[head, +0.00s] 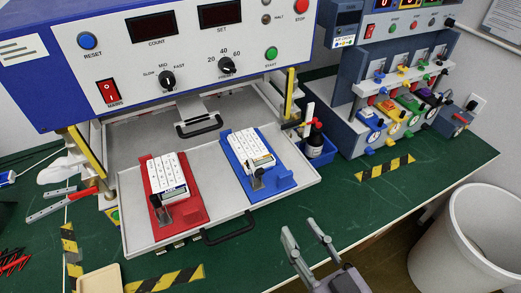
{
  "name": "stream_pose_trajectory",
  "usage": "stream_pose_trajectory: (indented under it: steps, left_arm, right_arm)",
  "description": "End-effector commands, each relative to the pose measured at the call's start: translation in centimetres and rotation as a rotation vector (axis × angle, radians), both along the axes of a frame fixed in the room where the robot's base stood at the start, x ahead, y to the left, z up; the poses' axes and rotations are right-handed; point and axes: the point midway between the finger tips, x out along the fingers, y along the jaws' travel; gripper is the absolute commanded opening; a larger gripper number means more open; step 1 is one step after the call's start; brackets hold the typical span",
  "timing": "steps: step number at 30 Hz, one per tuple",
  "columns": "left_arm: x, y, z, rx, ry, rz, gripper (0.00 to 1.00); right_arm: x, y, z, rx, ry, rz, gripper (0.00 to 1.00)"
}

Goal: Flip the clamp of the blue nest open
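The blue nest (284,178) sits on the right half of the grey tray (204,166), with a white keypad device (247,148) in it. Its small dark clamp (257,180) is at the nest's near edge, by the keypad's near end. The clamp is too small to tell for certain whether it is closed. My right gripper (301,229) is in front of the tray, to the right of its front handle. Its two fingers are apart with nothing between them. It is nearer to me than the blue nest and touches nothing. My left gripper is not in view.
A red nest (190,208) with another keypad and clamp sits on the tray's left. The blue and white tester (180,50) overhangs the tray's back. A blue bin with a dark bottle (314,141) stands right of the tray. A white waste bin (462,245) is at far right.

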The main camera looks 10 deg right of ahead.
Motion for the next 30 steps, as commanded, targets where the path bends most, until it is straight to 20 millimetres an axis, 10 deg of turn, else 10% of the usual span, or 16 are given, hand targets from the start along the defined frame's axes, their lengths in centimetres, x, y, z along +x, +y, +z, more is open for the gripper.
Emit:
stream_pose_trajectory:
  steps: [15,30]
  left_arm:
    - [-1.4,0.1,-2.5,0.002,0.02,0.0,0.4]
    - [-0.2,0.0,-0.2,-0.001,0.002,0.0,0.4]
  right_arm:
    - [5.5,1.8,-0.2,0.002,-0.005,-0.001,0.35]
    - [13.5,4.4,0.3,0.0,0.0,0.0,0.35]
